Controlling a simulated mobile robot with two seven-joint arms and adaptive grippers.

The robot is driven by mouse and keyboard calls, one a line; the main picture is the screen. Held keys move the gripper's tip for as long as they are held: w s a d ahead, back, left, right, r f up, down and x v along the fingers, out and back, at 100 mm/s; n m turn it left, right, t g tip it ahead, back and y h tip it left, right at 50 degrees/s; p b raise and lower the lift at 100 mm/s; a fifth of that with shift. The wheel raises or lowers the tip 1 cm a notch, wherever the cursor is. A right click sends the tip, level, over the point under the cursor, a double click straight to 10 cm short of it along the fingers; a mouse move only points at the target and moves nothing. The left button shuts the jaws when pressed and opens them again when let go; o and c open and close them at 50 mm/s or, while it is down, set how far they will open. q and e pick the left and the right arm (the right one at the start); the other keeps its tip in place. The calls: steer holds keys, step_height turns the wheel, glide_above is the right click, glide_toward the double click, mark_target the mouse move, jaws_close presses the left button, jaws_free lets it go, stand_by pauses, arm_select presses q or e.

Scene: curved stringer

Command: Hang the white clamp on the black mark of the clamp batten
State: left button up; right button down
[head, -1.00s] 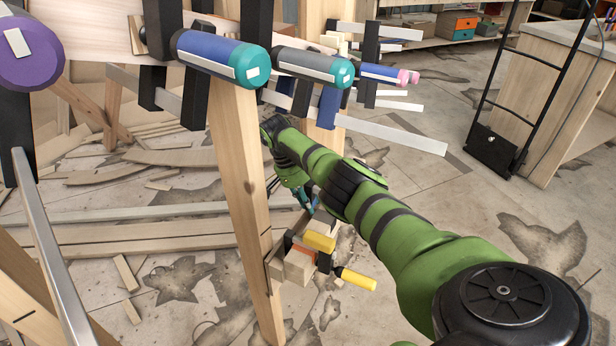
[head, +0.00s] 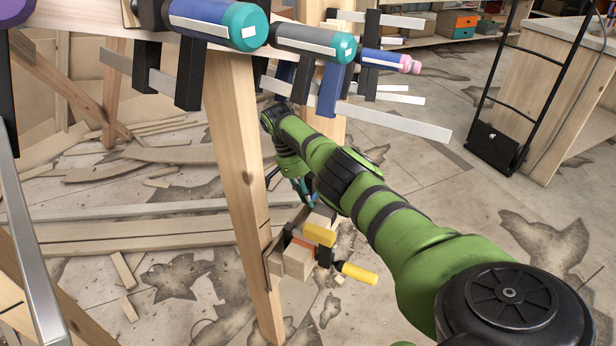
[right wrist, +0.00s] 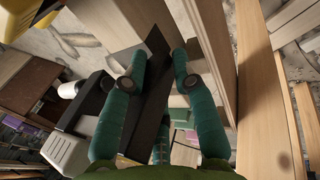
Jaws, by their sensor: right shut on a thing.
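My right gripper (head: 305,190) is low beyond the wooden leg, close behind the clamp batten (head: 297,264), and partly hidden by my arm. In the right wrist view its teal fingers (right wrist: 160,62) are closed around a dark bar (right wrist: 155,82). This bar appears to belong to the white clamp, whose whitish handle (right wrist: 67,152) shows at lower left. The white clamp cannot be made out in the head view. The batten carries a yellow-handled clamp (head: 358,273) and an orange part. I cannot clearly make out the black mark. My left gripper is not in view.
A wooden leg (head: 240,180) stands just left of the batten. Large clamps with blue-teal (head: 215,22) and grey-teal (head: 312,40) handles hang above my right arm, their metal bars sticking out. Loose planks (head: 150,232) lie on the floor.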

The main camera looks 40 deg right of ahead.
steer(key=shift+f, duration=0.1)
stand_by(0.3)
steer(key=shift+f+b, duration=0.5)
steer(key=shift+f, duration=0.2)
steer(key=shift+r, duration=0.1)
